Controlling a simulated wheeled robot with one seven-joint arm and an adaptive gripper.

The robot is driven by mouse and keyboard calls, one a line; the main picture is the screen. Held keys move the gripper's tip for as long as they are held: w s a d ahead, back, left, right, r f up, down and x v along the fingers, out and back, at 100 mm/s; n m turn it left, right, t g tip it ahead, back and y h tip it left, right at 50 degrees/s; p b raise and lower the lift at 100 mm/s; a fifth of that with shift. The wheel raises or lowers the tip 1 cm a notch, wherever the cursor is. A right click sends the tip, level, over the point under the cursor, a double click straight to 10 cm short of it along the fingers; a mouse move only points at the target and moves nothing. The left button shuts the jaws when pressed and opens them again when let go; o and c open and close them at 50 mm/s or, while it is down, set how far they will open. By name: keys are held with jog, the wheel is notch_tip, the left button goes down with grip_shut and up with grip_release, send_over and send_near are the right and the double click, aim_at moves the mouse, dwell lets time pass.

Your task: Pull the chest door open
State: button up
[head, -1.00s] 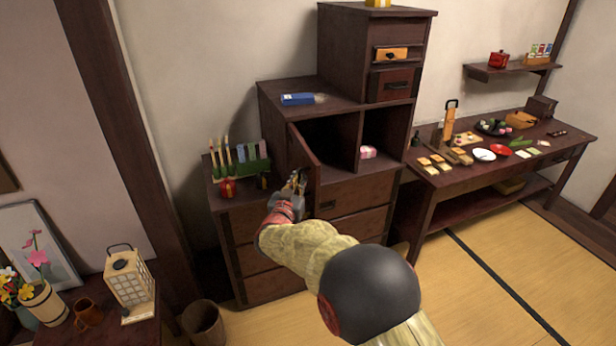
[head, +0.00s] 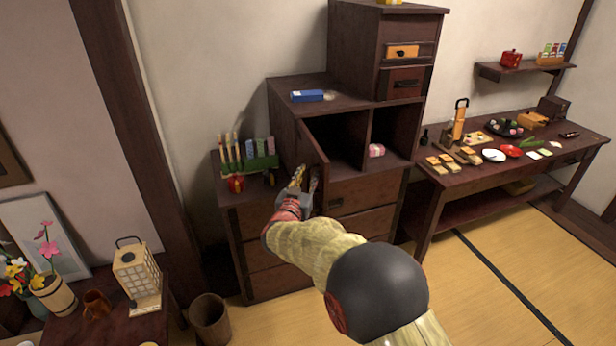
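The dark wooden chest (head: 290,95) stands in steps against the wall in the head view. Its door (head: 311,150) is hinged at the left of the middle compartment and stands swung outward, leaving the dark inside (head: 345,140) in plain view. My gripper (head: 306,178) is at the lower free edge of the door, with my red wrist and padded arm behind it. The fingers look slightly apart around or beside the door's edge. The contact is too small to make out, so I cannot tell whether they hold it.
A pink and white roll (head: 376,150) lies in the right compartment. A green holder (head: 262,164) stands left of the door. A low table with a lantern (head: 137,275) and a bin (head: 209,318) are at lower left.

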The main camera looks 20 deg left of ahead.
jog(key=s, duration=1.1)
jog(key=shift+s, duration=0.4)
jog(key=shift+a, duration=0.1)
